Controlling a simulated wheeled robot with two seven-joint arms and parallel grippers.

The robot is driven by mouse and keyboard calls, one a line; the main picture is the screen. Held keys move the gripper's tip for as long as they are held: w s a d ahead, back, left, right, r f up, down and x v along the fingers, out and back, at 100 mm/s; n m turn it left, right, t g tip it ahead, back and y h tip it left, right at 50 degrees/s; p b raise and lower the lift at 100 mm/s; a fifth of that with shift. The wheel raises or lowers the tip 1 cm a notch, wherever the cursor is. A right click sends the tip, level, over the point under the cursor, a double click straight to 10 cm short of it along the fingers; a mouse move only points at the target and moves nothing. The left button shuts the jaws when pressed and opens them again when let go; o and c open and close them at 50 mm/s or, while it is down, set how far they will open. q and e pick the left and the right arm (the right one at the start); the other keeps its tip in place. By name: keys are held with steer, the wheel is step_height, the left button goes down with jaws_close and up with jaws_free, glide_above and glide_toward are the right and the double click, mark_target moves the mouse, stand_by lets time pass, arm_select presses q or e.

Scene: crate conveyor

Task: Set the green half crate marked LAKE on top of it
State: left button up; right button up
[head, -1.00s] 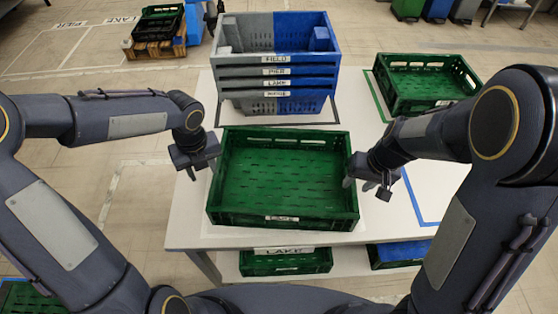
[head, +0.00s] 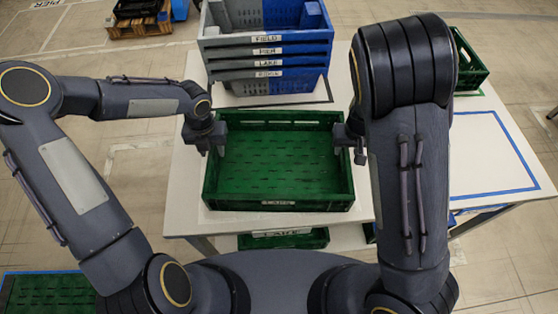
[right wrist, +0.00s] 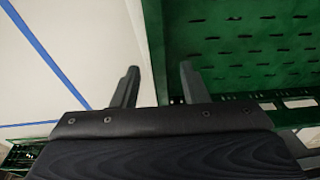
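A green half crate (head: 278,203) stands upright and empty on the white table; its front label is too small to read surely. It also shows in the right wrist view (right wrist: 245,45). My left gripper (head: 212,149) is at its left wall near the far corner, with fingers that look apart. My right gripper (right wrist: 157,85) is open at the right wall, one finger outside and one inside; in the head view my arm partly hides it. Another green crate (head: 283,241) sits on the lower shelf, below a white LAKE label (head: 282,233).
A grey-and-blue crate stack (head: 268,75) stands behind, labelled FIELD, PIER, LAKE and one I read as RIDGE. A green crate (head: 468,75) is at the back right, partly behind my arm. A blue-taped rectangle (head: 490,160) on the table's right is empty.

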arm_select(q)
steer(key=shift+f, duration=1.85)
arm_select(e)
steer(key=shift+w+f, duration=0.15)
steer(key=shift+f, duration=0.75)
steer(key=shift+w+f, duration=0.1)
steer(key=shift+f, duration=0.8)
arm_select(q)
steer(key=shift+c, duration=0.4)
arm_select(e)
steer(key=shift+c, duration=0.4)
arm_select(q)
jaws_close()
arm_select(e)
jaws_close()
arm_select(q)
steer(key=shift+r, duration=0.1)
